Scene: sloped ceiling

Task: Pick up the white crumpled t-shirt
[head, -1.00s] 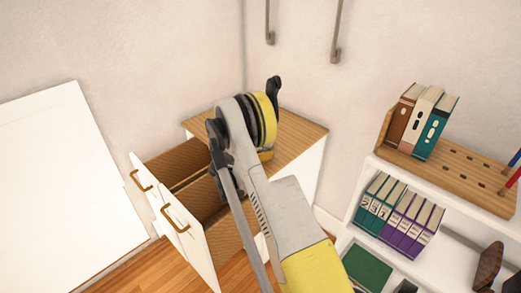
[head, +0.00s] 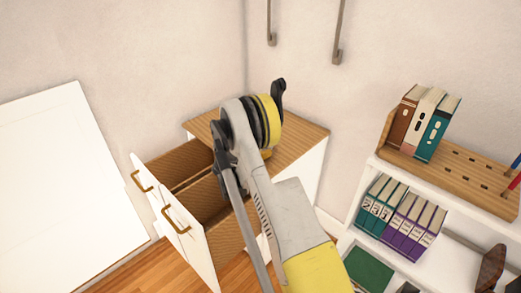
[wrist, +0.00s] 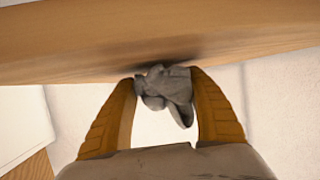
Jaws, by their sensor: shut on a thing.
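In the wrist view, the crumpled t-shirt (wrist: 170,88) is a small bunched cloth that looks grey in the shade. My gripper (wrist: 165,80) is shut on it, with one orange-brown finger at each side of the bundle. A loose fold hangs down between the fingers. The cloth's far side meets a dark shadow on a wooden surface; I cannot tell whether it touches the wood. In the head view my arm reaches over the dresser and hides the t-shirt and the fingertips.
A dresser with a wooden top (head: 303,138) stands in the corner. Its drawers (head: 180,222) are pulled open to the left. A white shelf (head: 450,195) with books and binders stands at right. A white panel (head: 65,185) is at left.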

